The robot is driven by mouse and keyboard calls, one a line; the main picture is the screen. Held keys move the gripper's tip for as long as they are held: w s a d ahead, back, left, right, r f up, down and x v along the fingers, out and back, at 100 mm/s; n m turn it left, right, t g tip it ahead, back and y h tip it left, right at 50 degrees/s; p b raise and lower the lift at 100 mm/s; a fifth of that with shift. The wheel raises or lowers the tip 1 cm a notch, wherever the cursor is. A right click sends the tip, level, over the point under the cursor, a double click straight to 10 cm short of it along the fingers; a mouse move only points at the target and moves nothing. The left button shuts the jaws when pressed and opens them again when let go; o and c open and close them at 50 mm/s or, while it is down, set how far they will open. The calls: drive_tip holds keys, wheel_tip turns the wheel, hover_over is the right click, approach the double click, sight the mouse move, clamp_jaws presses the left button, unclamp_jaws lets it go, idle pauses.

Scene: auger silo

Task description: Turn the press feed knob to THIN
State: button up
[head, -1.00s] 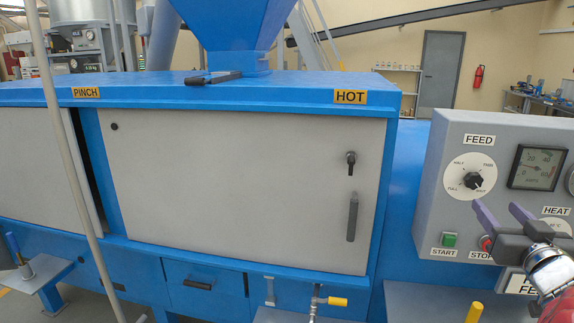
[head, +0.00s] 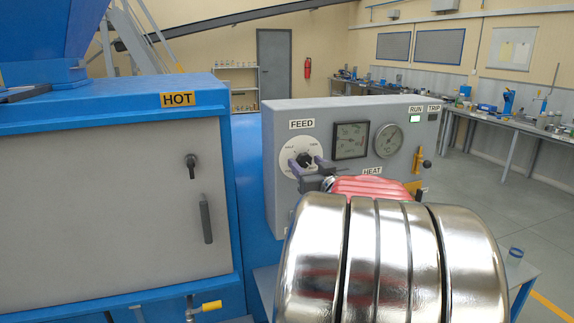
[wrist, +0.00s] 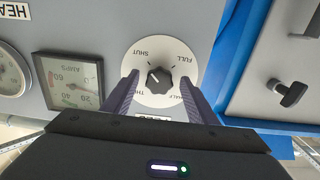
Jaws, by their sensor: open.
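The black feed knob (head: 304,159) is in the middle of a round white dial (head: 286,158) under the FEED label. The wrist view shows the knob (wrist: 160,78) and dial (wrist: 160,53) upside down, with SHUT upper left, FULL upper right, HALF lower right and THIN lower left, partly covered. The knob's pale mark seems to point toward SHUT. My gripper (head: 309,164) is open in front of the dial. In the wrist view its purple fingers (wrist: 160,80) stand one on each side of the knob, with gaps. I cannot tell their exact distance from the dial face.
The amps gauge (head: 351,140) and a second round gauge (head: 388,140) sit right of the dial on the grey panel (head: 278,116). The blue press cabinet (head: 122,104) with its door handle (head: 206,218) stands left. My arm hides the lower panel.

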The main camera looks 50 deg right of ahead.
drive_tip(key=shift+w+d, duration=0.1)
drive_tip(key=shift+w, duration=0.1)
drive_tip(key=shift+c, duration=0.7)
drive_tip(key=c, duration=0.9)
